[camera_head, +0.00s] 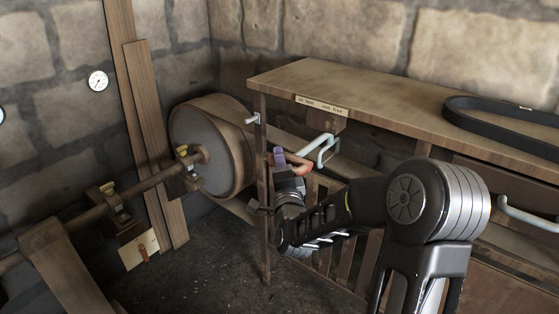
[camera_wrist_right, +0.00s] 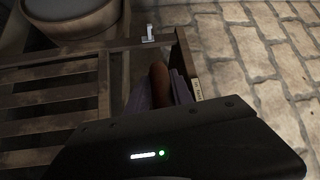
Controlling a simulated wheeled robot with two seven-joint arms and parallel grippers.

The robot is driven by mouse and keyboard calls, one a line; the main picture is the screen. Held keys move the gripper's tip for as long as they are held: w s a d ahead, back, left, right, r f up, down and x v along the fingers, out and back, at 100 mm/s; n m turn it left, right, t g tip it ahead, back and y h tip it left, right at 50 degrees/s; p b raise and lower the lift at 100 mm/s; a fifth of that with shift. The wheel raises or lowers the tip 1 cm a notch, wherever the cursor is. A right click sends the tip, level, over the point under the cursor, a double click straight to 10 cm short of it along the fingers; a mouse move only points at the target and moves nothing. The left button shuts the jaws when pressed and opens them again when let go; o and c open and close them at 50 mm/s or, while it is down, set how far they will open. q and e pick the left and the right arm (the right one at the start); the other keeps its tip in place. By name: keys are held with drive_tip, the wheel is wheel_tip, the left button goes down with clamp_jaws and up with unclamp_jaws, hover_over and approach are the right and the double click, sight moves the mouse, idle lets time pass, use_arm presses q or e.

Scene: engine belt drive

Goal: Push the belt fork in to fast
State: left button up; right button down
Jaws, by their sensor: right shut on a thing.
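My right gripper (camera_head: 287,164) is at the front of the wooden bench frame, beside the large drum pulley (camera_head: 212,150). Its purple fingers are shut on a reddish-brown handle (camera_head: 301,165), which I take to be the belt fork's handle. In the right wrist view the handle (camera_wrist_right: 158,82) sits between the fingers of my right gripper (camera_wrist_right: 160,90). The fork's far end and the point where it meets the belt are hidden, so I cannot tell its position. My left gripper does not show.
A small lettered plate (camera_head: 321,105) is on the bench edge. A black belt (camera_head: 490,106) lies on the bench top (camera_head: 375,97). A shaft (camera_head: 140,187) runs left.

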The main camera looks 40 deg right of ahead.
drive_tip(key=shift+w+r, duration=0.1)
drive_tip(key=shift+r, duration=0.4)
drive_tip(key=w+d+b, duration=0.2)
drive_tip(key=d+b, duration=0.3)
drive_tip(key=d, duration=0.4)
drive_tip(key=shift+w+r, duration=0.15)
drive_tip(key=shift+w, duration=0.15)
drive_tip(key=c, duration=1.5)
unclamp_jaws()
drive_tip(key=shift+d, duration=0.1)
drive_tip(key=shift+o, duration=1.1)
drive_tip(key=shift+w, duration=0.1)
drive_tip(key=shift+f, duration=0.25)
drive_tip(key=shift+f, duration=0.1)
